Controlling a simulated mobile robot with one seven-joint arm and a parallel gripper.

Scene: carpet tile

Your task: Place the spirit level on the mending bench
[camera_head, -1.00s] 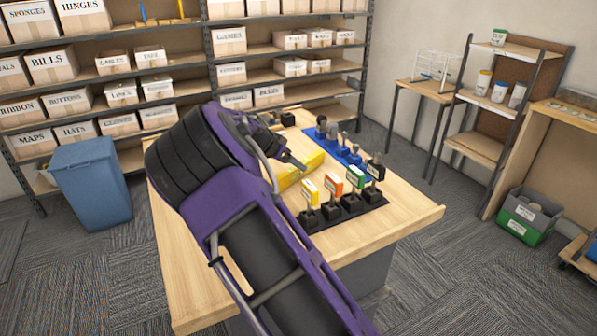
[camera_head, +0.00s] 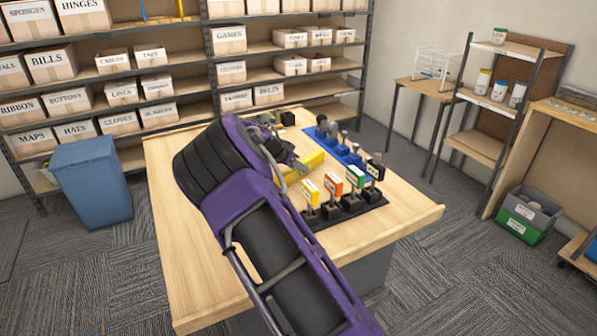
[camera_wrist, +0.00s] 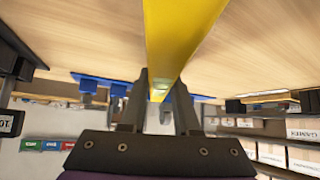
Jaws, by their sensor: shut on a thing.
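The spirit level is a long yellow bar (camera_head: 312,163) over the pale wooden bench top (camera_head: 190,240), beside the blue tool rack. In the wrist view the yellow level (camera_wrist: 183,35) runs from the top edge down between the fingers. My gripper (camera_wrist: 161,84) is shut on it, with one dark finger on each side. In the head view my gripper (camera_head: 292,163) is at the level's near left part, partly hidden by my purple arm. I cannot tell whether the level touches the bench top. No label shows whether this is the mending bench.
A black rack (camera_head: 345,209) with several coloured-label holders stands at the level's near right. A blue rack (camera_head: 345,152) of tools lies to its right. The bench's left and front parts are clear. A blue bin (camera_head: 92,182) stands at left, loaded shelves behind.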

